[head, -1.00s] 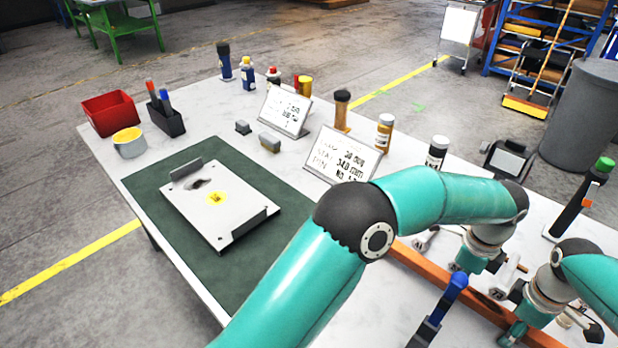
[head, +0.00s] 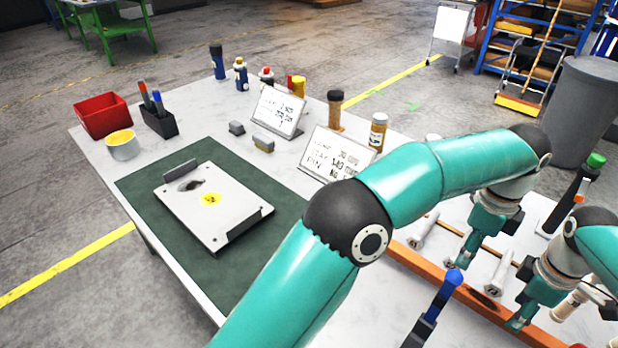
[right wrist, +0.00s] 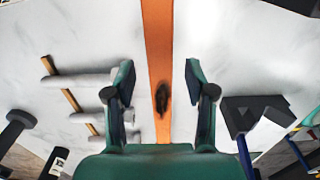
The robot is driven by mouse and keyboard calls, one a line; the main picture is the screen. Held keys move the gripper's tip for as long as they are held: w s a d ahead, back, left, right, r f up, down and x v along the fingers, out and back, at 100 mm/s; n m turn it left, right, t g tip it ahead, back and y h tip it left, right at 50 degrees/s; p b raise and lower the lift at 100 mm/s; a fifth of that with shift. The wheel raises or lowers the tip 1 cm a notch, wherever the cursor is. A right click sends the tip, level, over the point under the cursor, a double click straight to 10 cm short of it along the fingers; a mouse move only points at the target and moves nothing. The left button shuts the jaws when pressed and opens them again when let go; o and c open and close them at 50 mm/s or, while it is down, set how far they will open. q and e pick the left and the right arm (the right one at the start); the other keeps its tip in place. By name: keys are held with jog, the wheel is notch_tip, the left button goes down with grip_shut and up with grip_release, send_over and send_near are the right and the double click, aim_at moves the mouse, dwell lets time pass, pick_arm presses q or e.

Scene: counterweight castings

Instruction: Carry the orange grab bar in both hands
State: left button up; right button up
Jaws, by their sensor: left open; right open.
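The orange grab bar (head: 425,264) lies on the white table at the lower right of the head view, partly hidden by my grippers. It has a dark patch on it. My left gripper (head: 466,257) is open and empty, appearing over or just behind the bar; its exact gap is unclear. My right gripper (head: 516,321) is open further right along the bar. In the right wrist view the bar (right wrist: 158,40) runs lengthwise between the spread fingers of my right gripper (right wrist: 162,80), touching neither finger.
Bolt-like grey parts (head: 500,272) lie behind the bar. A blue-capped tool (head: 437,312) stands in front of it. A green mat (head: 140,190) holds a metal plate (head: 228,218). Signs (head: 336,155) and bottles (head: 378,132) stand further back.

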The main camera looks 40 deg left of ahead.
notch_tip(320, 180, up, 6)
jog(key=shift+r, duration=0.1)
dwell(0.5)
